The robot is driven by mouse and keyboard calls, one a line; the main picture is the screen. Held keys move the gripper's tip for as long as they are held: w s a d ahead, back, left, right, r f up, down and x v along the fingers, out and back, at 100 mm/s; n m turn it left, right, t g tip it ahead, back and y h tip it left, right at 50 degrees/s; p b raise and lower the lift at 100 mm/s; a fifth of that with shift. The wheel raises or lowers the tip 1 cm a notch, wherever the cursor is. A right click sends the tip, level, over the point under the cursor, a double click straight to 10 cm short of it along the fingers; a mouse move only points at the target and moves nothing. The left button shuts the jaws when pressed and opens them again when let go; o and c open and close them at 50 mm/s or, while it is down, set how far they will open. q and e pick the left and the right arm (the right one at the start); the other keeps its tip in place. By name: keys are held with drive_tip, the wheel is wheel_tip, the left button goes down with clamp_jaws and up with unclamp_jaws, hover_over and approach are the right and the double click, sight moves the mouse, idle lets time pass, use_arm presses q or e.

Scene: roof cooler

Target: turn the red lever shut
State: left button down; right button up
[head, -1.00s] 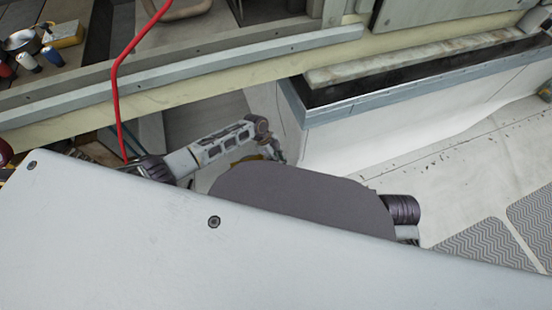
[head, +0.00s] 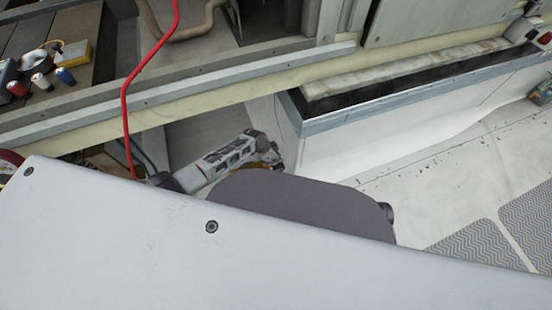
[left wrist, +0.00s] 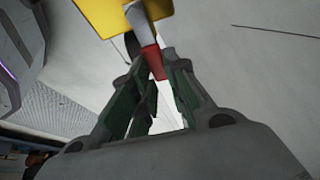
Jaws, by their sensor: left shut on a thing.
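The red lever (left wrist: 154,64) shows in the left wrist view as a short red end on a grey bar (left wrist: 146,36), beside a yellow part (left wrist: 105,14). My left gripper (left wrist: 158,72) is shut on the red end, with its green-padded fingers on either side. In the head view my left gripper (head: 272,157) is low beside the white wall, behind my grey body panel. The lever cannot be made out there. My right gripper is not in view.
A red cable (head: 126,95) hangs at the left. A grey rail (head: 180,83) crosses the view, and a long white duct (head: 400,135) lies at the right. Several small cans and a yellow box (head: 74,53) stand at upper left. Textured mats (head: 530,220) lie at lower right.

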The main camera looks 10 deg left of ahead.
sight(266, 164)
use_arm(q)
drive_tip(key=shift+w+a+n, duration=0.15)
drive_tip(key=shift+a+n, duration=0.05)
drive_tip(key=shift+n, duration=0.1)
drive_tip(key=c, duration=1.7)
unclamp_jaws()
drive_tip(key=shift+r, duration=0.15)
drive_tip(key=shift+r, duration=0.15)
drive_tip(key=shift+s+v, duration=0.1)
drive_tip(key=shift+v, duration=2.75)
drive_tip(key=shift+s+v, duration=0.15)
drive_tip(key=shift+v, duration=2.75)
drive_tip(key=shift+w+a, duration=0.1)
